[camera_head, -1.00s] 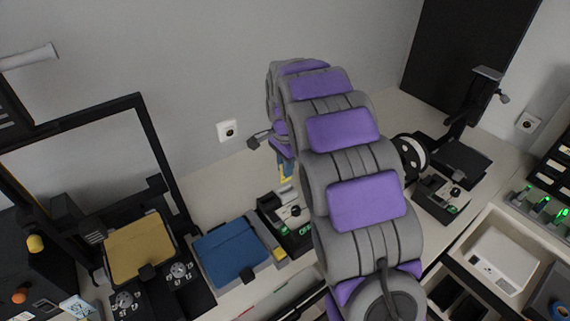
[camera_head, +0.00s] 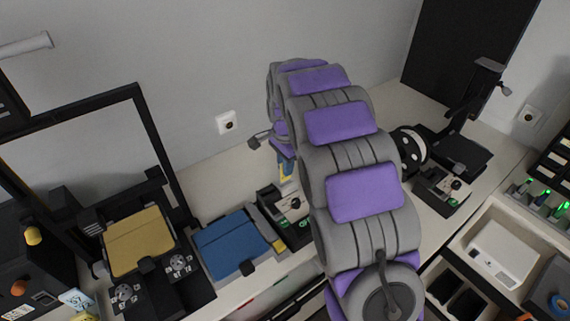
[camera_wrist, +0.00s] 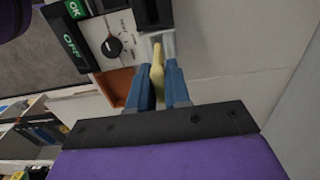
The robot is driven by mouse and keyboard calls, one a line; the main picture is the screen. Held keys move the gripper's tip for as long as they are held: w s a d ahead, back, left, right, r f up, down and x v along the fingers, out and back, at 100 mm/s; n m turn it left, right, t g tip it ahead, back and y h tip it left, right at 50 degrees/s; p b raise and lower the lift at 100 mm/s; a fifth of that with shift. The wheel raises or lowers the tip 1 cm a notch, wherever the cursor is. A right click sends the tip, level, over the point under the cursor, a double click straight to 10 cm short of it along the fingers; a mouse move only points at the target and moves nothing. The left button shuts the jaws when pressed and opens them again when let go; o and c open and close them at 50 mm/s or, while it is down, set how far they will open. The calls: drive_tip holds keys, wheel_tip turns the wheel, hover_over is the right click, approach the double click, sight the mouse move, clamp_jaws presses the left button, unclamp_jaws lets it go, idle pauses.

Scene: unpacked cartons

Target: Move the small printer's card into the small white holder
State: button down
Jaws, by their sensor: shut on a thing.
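My gripper (camera_wrist: 158,87) shows two blue fingers in the wrist view, shut on a thin yellow card (camera_wrist: 157,60). The card's far end points at a small whitish holder (camera_wrist: 168,43) beside a control box (camera_wrist: 112,48) with a black knob and green OK and OFF labels. The end of the card overlaps the holder in this view; I cannot tell how far it is inside. In the head view my gripper (camera_head: 286,170) hangs just above the control box (camera_head: 290,210), and my arm hides part of that area.
A blue print bed (camera_head: 232,245) lies left of the box, and a gold bed (camera_head: 138,242) sits farther left inside a black frame. A smaller black printer (camera_head: 462,155) with its own box (camera_head: 441,192) stands to the right. The wall is close behind my gripper.

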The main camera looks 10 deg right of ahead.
sight(285, 179)
drive_tip(key=shift+f, duration=0.3)
drive_tip(key=shift+f, duration=0.7)
drive_tip(key=shift+f, duration=0.8)
drive_tip(key=c, duration=1)
unclamp_jaws()
wheel_tip(285, 179, up, 17)
drive_tip(key=p, duration=0.3)
drive_tip(key=shift+r+p, duration=0.15)
drive_tip(key=shift+p, duration=0.2)
